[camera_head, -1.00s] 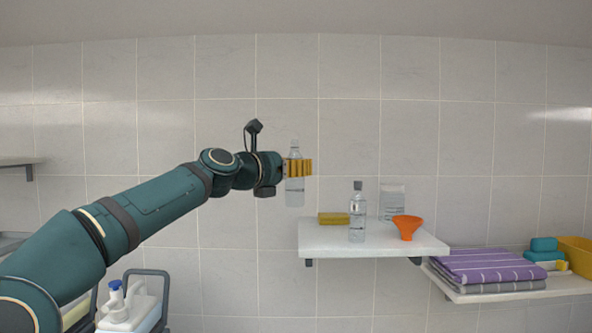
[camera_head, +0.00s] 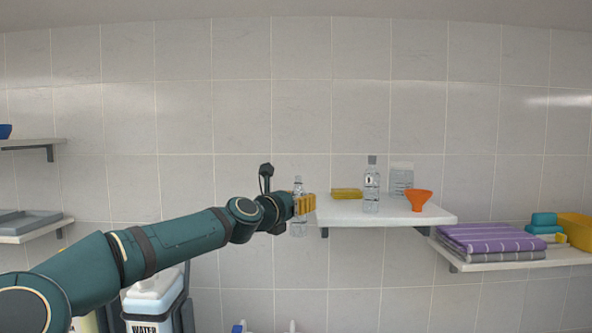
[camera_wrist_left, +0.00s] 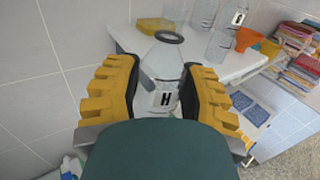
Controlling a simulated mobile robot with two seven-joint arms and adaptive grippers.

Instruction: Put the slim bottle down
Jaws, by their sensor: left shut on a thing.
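My left gripper (camera_head: 304,205) is shut on a slim clear bottle (camera_head: 298,186), which stands about upright in the jaws. In the head view the bottle is just left of the white wall shelf (camera_head: 435,215), and its base shows lower than the shelf top. My right gripper is not in view.
On the shelf are a yellow sponge (camera_head: 347,193), another clear bottle (camera_head: 371,190), a clear container (camera_head: 401,178) and an orange funnel (camera_head: 418,200). The shelf's front left part is bare. Folded towels (camera_head: 490,239) lie on a lower shelf at right.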

